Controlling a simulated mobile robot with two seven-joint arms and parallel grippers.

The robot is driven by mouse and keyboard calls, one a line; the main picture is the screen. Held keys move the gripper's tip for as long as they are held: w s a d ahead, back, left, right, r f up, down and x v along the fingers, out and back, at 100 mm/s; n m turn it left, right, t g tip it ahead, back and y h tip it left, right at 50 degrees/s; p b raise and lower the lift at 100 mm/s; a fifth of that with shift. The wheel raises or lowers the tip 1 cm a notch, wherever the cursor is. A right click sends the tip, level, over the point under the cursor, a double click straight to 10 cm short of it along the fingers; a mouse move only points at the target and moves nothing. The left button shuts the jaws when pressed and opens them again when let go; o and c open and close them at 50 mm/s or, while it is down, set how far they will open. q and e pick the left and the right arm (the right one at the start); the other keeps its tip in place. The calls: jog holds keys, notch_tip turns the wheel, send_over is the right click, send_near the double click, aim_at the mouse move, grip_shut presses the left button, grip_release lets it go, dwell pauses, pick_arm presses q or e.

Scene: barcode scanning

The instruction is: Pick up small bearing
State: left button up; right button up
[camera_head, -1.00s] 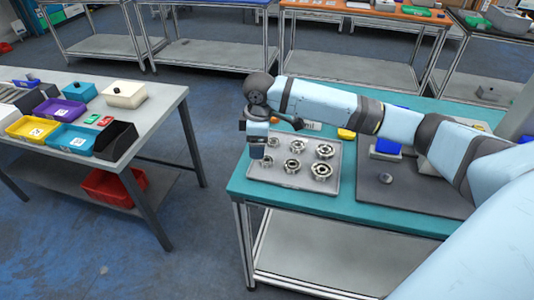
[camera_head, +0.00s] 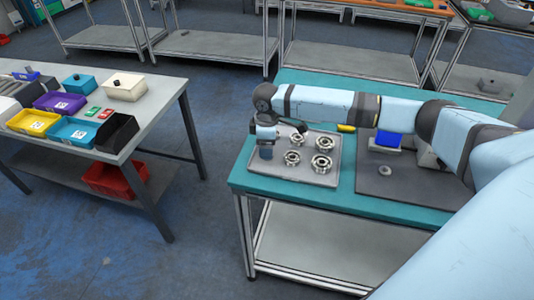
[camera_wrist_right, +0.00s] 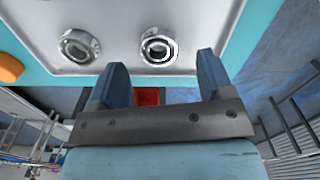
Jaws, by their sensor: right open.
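In the head view, a grey tray (camera_head: 304,180) on the teal table holds several silver bearings, including larger ones (camera_head: 321,164) and a mid-sized one (camera_head: 292,158). My right gripper (camera_head: 266,153) points down over the tray's left side and hides the small bearings there. The right wrist view shows two bearings on the tray. One bearing (camera_wrist_right: 158,47) lies ahead of the gap between the fingertips; another (camera_wrist_right: 78,46) lies farther left. The right gripper (camera_wrist_right: 160,72) is open and empty, its fingers apart from both bearings. My left gripper is out of view.
A dark mat (camera_head: 400,188) with a small round grey part (camera_head: 385,171) lies right of the tray. A blue box (camera_head: 388,140) stands behind it. A separate table (camera_head: 150,115) with coloured bins stands left, across a floor gap.

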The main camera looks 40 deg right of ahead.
notch_tip(320, 180, down, 3)
jog(key=shift+d+f, duration=0.1)
jog(key=c, duration=1)
jog(key=shift+c, duration=0.2)
